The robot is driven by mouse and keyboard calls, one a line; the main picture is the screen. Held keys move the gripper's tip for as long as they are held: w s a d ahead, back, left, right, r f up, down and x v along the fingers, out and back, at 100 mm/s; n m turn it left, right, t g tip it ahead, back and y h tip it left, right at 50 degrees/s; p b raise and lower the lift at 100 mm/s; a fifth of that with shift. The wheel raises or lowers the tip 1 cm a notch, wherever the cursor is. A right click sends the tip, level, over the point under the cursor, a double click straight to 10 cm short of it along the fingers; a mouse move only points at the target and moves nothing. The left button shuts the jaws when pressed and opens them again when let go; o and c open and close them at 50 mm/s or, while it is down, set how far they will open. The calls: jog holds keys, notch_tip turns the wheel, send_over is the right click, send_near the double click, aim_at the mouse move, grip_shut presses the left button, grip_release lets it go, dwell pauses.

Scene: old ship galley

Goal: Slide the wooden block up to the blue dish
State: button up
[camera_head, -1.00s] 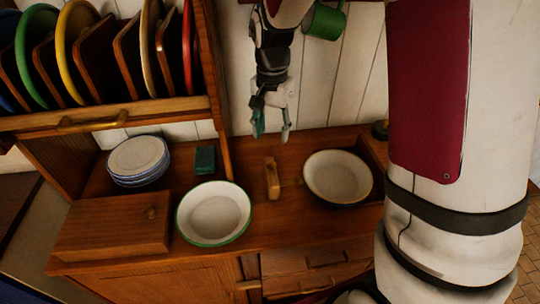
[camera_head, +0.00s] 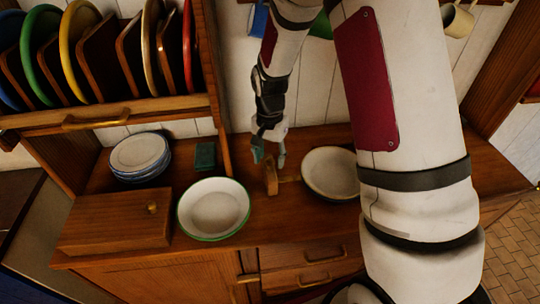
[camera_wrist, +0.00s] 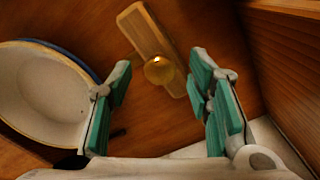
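The wooden block (camera_head: 271,180) stands on the wooden counter between two dishes. In the wrist view the block (camera_wrist: 146,32) is long and pale, with a round brass knob (camera_wrist: 159,70) on it. A cream dish (camera_head: 330,172) is to its right in the head view; the wrist view shows this dish (camera_wrist: 42,92) at left with blue on its outer side, apart from the block. My gripper (camera_head: 269,155) is open and empty, pointing down just above and behind the block. In the wrist view my gripper (camera_wrist: 162,82) has its fingers apart, with the knob showing between them.
A green-rimmed dish (camera_head: 213,209) stands left of the block. Further left are stacked plates (camera_head: 140,157), a small green box (camera_head: 205,156) and a wooden box (camera_head: 115,222). A plate rack (camera_head: 110,112) rises at left. My arm covers the counter's right part.

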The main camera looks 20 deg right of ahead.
grip_shut()
jog(key=d, duration=0.3)
jog(key=s+d, duration=0.1)
jog(key=d, duration=0.2)
jog(key=s+d, duration=0.1)
jog(key=d, duration=0.3)
jog(key=shift+o, duration=0.2)
grip_release()
jog(key=shift+a, duration=0.1)
jog(key=shift+r, duration=0.1)
notch_tip(320, 180, up, 12)
